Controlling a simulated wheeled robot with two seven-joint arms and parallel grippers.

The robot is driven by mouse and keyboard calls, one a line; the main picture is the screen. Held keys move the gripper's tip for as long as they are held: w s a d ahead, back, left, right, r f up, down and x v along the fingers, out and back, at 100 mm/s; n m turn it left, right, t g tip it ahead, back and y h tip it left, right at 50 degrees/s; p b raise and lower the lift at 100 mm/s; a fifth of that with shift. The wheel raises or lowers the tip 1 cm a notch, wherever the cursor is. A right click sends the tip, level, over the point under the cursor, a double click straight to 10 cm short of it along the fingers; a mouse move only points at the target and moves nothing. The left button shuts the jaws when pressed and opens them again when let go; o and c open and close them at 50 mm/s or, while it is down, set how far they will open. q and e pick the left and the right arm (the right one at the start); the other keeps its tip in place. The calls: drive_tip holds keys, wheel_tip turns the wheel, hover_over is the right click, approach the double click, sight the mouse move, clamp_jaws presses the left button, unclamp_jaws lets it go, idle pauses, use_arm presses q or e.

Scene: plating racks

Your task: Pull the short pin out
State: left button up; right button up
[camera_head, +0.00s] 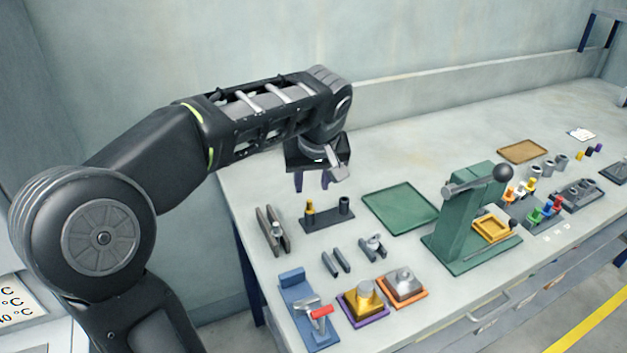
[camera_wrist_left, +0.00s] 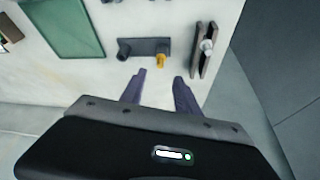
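A dark block (camera_head: 327,219) lies on the bench, with a brass pin (camera_head: 310,206) upright at its left end and a dark grey round post (camera_head: 344,204) at its right end. I cannot tell for sure which is the short pin. The left wrist view shows the block (camera_wrist_left: 146,45), the brass pin (camera_wrist_left: 160,61) and the dark post (camera_wrist_left: 123,51). My left gripper (camera_head: 312,181) is above and behind the block, apart from it. Its two purple fingers (camera_wrist_left: 160,78) are spread with nothing between them, the brass pin showing beyond the gap. My right gripper is not in view.
A grey two-bar holder (camera_head: 272,232) stands left of the block, close to the bench edge. A green mat (camera_head: 400,205) lies right of it and a green lever press (camera_head: 465,220) stands further right. Small bars (camera_head: 336,262) and a blue fixture (camera_head: 308,310) are nearer.

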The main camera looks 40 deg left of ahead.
sight(310, 201)
use_arm(q)
drive_tip(key=shift+f, duration=0.15)
drive_tip(key=x, duration=0.7)
drive_tip(key=shift+w+a+f, duration=0.1)
drive_tip(key=shift+f, duration=0.15)
drive_tip(key=shift+c, duration=0.5)
clamp_jaws()
drive_tip(key=c, duration=0.6)
unclamp_jaws()
clamp_jaws()
